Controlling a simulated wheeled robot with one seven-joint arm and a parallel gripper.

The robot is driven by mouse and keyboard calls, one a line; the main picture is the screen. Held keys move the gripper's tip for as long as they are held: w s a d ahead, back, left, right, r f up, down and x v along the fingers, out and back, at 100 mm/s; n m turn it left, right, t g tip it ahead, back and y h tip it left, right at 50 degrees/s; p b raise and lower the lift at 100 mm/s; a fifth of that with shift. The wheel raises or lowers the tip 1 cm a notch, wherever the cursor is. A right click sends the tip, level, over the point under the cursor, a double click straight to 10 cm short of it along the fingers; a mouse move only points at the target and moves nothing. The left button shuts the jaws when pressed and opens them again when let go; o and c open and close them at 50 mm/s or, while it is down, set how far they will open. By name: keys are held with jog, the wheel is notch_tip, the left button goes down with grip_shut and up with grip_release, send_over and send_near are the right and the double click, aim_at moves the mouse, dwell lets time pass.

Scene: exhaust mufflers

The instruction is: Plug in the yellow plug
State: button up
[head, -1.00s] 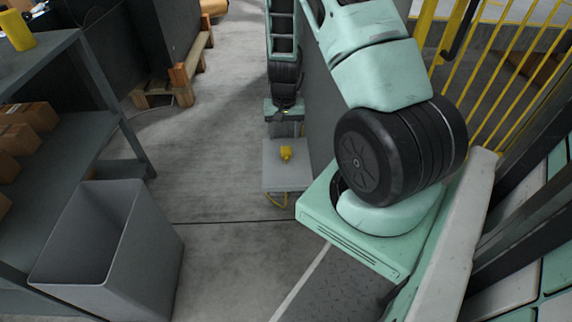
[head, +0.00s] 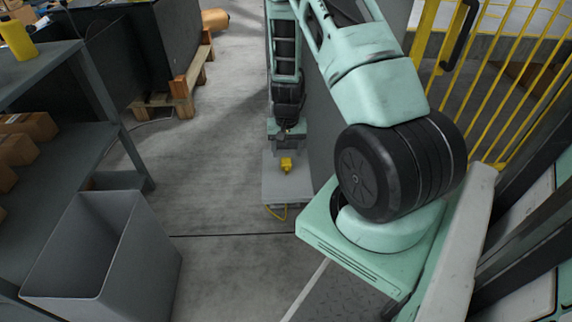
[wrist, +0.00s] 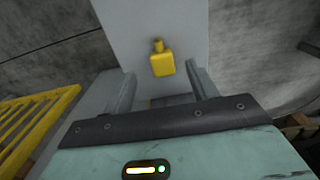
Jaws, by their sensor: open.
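The yellow plug (head: 286,164) sits on a small light grey stand top (head: 270,188), with a yellow cable (head: 275,212) hanging at the stand's front edge. In the wrist view the plug (wrist: 162,63) lies beyond the fingertips, close to the middle between them. My gripper (wrist: 161,82) is open, its two grey fingers apart with nothing between them. In the head view my gripper (head: 287,146) points down just behind the plug, and its fingers are hard to make out. I cannot make out a socket in either view.
A tall dark grey panel (head: 318,110) stands right beside my arm and the stand. A grey bin (head: 125,255) and a shelf with cardboard boxes (head: 35,125) are on the left. Yellow railing (head: 500,90) is at the right. The floor left of the stand is clear.

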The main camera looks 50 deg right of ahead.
aim_at(286, 163)
notch_tip(286, 163, down, 5)
jog(key=b, duration=0.2)
jog(key=shift+w+f+b, duration=0.1)
jog(key=shift+f+b, duration=0.05)
jog(key=shift+b, duration=0.25)
jog(key=c, duration=1)
